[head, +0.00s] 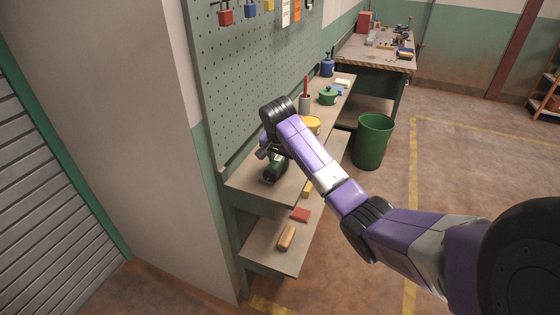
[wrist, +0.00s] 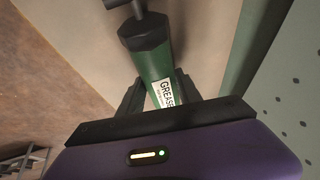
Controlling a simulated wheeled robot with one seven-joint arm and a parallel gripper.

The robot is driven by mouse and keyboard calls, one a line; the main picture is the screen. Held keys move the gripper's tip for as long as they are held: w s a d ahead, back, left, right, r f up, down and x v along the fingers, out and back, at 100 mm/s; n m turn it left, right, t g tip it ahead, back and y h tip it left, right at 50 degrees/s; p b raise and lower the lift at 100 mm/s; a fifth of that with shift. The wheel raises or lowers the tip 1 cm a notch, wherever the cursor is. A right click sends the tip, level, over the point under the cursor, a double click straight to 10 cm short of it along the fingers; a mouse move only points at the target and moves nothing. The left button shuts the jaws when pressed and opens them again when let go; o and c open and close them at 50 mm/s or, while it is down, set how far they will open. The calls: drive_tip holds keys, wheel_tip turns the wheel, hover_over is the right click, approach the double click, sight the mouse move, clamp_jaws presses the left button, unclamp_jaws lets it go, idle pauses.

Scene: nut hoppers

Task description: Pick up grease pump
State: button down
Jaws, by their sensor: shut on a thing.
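The grease pump is a dark green cylinder with a dark cap and a white label reading GREASE. In the wrist view the grease pump (wrist: 150,62) lies between the two dark fingers of my gripper (wrist: 160,92), which is shut on its body. In the head view the grease pump (head: 275,167) is at the near end of the upper shelf, below my wrist. My gripper (head: 268,152) is largely hidden there by my arm. I cannot tell whether the pump touches the shelf.
A yellow container (head: 312,124), a green pot (head: 328,96) and a blue can (head: 327,67) stand farther along the shelf. A green pegboard (head: 250,80) rises close behind. A red block (head: 300,214) and a tan block (head: 286,238) lie on the lower shelf. A green bin (head: 373,142) stands right.

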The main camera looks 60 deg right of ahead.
sight(280, 158)
drive_tip(key=shift+r, duration=0.15)
wheel_tip(280, 158, up, 20)
drive_tip(key=p, duration=0.3)
idle(0.4)
drive_tip(key=c, duration=1.3)
unclamp_jaws()
drive_tip(key=shift+c, duration=0.2)
clamp_jaws()
